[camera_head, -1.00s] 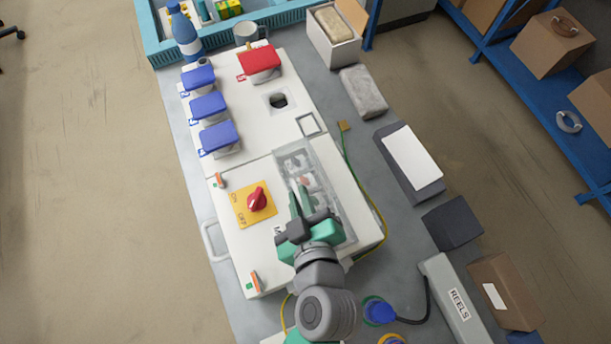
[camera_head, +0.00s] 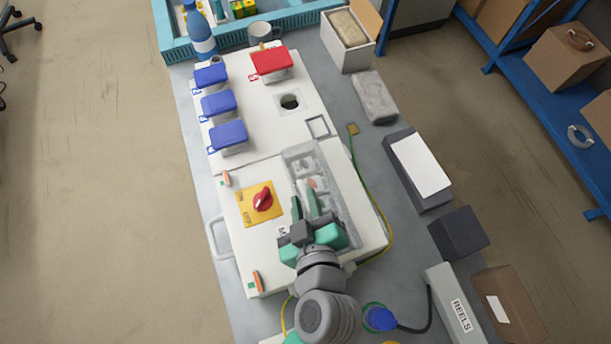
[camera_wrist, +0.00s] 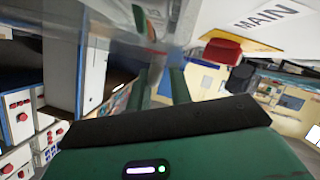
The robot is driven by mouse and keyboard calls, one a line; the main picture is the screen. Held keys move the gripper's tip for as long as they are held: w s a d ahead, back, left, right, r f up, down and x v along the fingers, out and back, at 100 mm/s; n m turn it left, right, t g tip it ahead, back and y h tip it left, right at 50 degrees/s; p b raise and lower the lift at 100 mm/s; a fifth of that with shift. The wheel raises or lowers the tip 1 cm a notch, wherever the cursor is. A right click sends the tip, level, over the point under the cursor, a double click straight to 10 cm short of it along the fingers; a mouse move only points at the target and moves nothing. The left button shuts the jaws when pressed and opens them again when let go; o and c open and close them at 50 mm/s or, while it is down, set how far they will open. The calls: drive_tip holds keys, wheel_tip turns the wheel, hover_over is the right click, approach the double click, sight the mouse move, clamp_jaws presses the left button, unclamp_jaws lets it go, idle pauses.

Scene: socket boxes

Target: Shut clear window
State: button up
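The clear window (camera_head: 344,190) shows as a faint, see-through pale panel at the right side of a recess in the white socket box (camera_head: 228,258). Its exact angle is hard to tell. Grey and white parts with a small orange piece show in the recess. My gripper (camera_head: 305,203) is over the recess's lower left part, with two green fingers apart and nothing between them. In the wrist view, the fingers (camera_wrist: 160,85) also stand apart, with a blurred see-through surface beyond them. Contact with the window cannot be told.
A red rotary switch (camera_head: 263,200) on a yellow plate sits left of my gripper. Blue-lidded sockets (camera_head: 228,135) and a red-lidded socket (camera_head: 271,63) stand farther back. A green-yellow cable (camera_head: 369,190) runs along the right side. Dark boxes (camera_head: 458,233) stand farther right.

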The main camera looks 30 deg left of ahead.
drive_tip(key=v, duration=0.7)
drive_tip(key=shift+s+d+r, duration=0.1)
drive_tip(key=shift+s+d, duration=0.15)
